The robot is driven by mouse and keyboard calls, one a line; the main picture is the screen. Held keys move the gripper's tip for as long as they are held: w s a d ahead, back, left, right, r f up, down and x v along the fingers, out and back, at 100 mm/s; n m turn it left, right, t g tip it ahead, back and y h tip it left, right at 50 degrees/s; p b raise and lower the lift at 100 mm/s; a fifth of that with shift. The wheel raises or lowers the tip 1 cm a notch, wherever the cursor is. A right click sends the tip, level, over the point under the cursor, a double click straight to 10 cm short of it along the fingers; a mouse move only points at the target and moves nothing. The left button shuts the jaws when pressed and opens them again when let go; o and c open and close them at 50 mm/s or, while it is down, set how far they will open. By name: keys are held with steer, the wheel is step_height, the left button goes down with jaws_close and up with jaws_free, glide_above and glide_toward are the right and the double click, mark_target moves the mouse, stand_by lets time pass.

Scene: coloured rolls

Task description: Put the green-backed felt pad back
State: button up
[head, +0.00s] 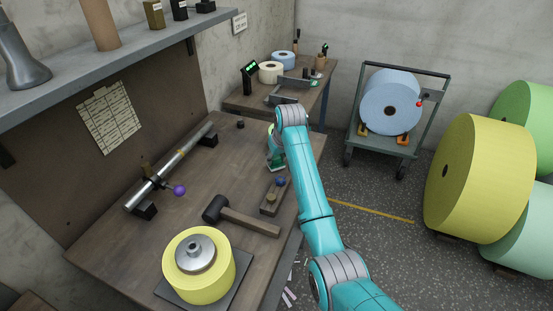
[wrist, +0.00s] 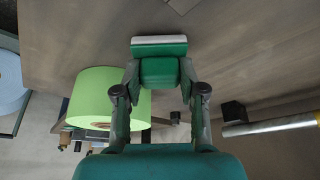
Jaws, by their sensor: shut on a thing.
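In the wrist view the green-backed felt pad (wrist: 159,50) is a green block with a pale strip along its far edge. My gripper (wrist: 160,73) is shut on its narrower green grip, one finger on each side. The pad is in front of the wooden bench top (wrist: 80,30); I cannot tell if it touches it. In the head view my arm covers most of the gripper. A small dark green shape (head: 275,162) shows beside the arm, low over the bench, and looks like the pad.
A mallet (head: 240,216), a small block with coloured knobs (head: 274,197) and a yellow roll (head: 198,270) are on the bench. A steel bar (head: 172,164) with a purple knob lies along the left. A light green roll (wrist: 98,88) is beside the gripper.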

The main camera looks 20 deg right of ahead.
steer(key=shift+f, duration=0.2)
steer(key=o, duration=1.1)
steer(key=shift+f, duration=0.1)
steer(key=v, duration=1.2)
steer(key=shift+d, duration=0.1)
steer(key=shift+s, duration=0.1)
